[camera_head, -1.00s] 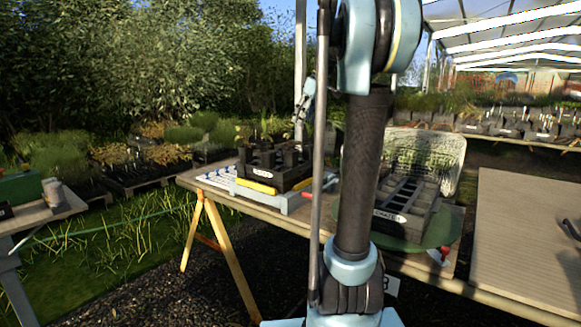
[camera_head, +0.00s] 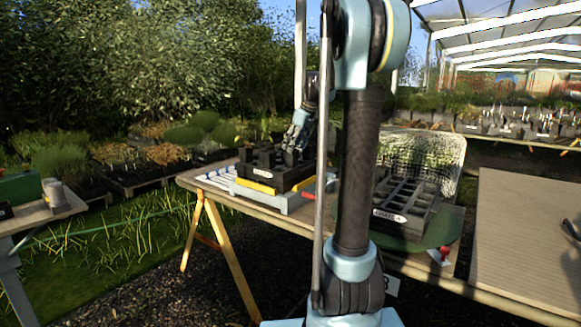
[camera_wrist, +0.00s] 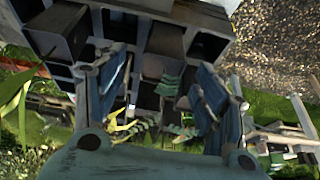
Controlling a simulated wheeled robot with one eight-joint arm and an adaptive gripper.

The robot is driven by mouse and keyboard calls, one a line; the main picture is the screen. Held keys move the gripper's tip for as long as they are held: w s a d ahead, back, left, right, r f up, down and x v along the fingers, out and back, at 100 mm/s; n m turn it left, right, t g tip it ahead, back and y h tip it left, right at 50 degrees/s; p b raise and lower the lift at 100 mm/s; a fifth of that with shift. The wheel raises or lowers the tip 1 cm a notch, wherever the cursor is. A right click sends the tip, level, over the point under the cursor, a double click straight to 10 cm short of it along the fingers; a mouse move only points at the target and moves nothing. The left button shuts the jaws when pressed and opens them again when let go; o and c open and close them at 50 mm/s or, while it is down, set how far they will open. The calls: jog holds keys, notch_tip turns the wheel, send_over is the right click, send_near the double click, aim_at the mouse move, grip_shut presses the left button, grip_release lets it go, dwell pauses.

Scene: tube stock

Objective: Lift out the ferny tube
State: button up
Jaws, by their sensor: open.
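A dark tray of square tubes (camera_head: 270,181) with a white label stands on the left part of the table. My gripper (camera_head: 297,142) is low at its back right corner in the head view. In the wrist view my gripper (camera_wrist: 162,70) is open, with its two blue fingers apart at the tray's edge (camera_wrist: 130,10). Ferny green fronds (camera_wrist: 180,130) show between the fingers, close to the palm. A tube with a brownish top (camera_wrist: 155,67) lies between the fingertips. Which tube the fronds grow from is unclear, and I cannot tell whether the fingers touch it.
A second dark tray (camera_head: 405,215) with mostly empty cells stands on a green round mat (camera_head: 440,232) to the right. A red-topped object (camera_head: 443,252) is at the table's front edge. A bare board (camera_head: 525,240) lies far right. My arm column hides the middle of the table.

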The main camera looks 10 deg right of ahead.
aim_at(291, 164)
jog(key=shift+x, duration=2.65)
jog(key=shift+s, duration=0.1)
jog(key=c, duration=1.3)
